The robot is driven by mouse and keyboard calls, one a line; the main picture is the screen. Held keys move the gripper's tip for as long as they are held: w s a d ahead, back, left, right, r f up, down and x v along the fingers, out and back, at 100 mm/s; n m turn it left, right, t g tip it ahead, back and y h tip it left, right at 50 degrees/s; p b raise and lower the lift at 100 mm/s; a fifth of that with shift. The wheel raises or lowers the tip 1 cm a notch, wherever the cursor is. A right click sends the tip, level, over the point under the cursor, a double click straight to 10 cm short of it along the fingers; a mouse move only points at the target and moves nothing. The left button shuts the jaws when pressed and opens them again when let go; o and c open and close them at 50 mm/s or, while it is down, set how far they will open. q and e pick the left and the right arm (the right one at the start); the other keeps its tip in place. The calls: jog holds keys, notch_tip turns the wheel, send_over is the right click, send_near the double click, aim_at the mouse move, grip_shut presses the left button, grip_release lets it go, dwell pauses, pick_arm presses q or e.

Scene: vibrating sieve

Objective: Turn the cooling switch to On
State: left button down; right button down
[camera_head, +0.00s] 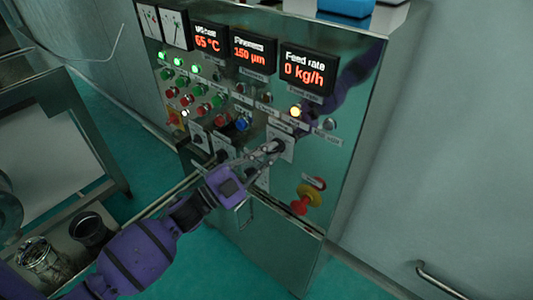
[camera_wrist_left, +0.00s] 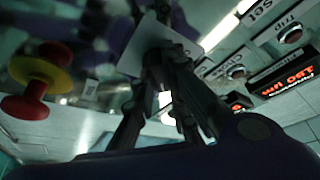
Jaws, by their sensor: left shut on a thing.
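A steel control cabinet (camera_head: 345,165) fills the middle of the head view. A rotary switch (camera_head: 276,146) with a dark knob sits on a pale plate on its front, right of the blue button. My left gripper (camera_head: 265,151) reaches it from the lower left and is shut on the knob. Its label is too small to read, and the fingers hide most of the knob, so I cannot tell its position. In the left wrist view, the fingers of the left gripper (camera_wrist_left: 168,52) meet in front of the pale plate (camera_wrist_left: 150,38). My right gripper is not in view.
A red and yellow emergency stop (camera_head: 305,197) sticks out below right of the switch. A steel frame (camera_head: 95,145) stands left. A rail (camera_head: 440,282) is at lower right.

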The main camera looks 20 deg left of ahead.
pick_arm(q)
jog(key=shift+r, duration=0.1)
dwell(0.3)
jog(key=c, duration=1.9)
grip_release()
jog(key=shift+o, duration=0.7)
jog(key=v, duration=1.2)
jog(key=shift+w+a, duration=0.1)
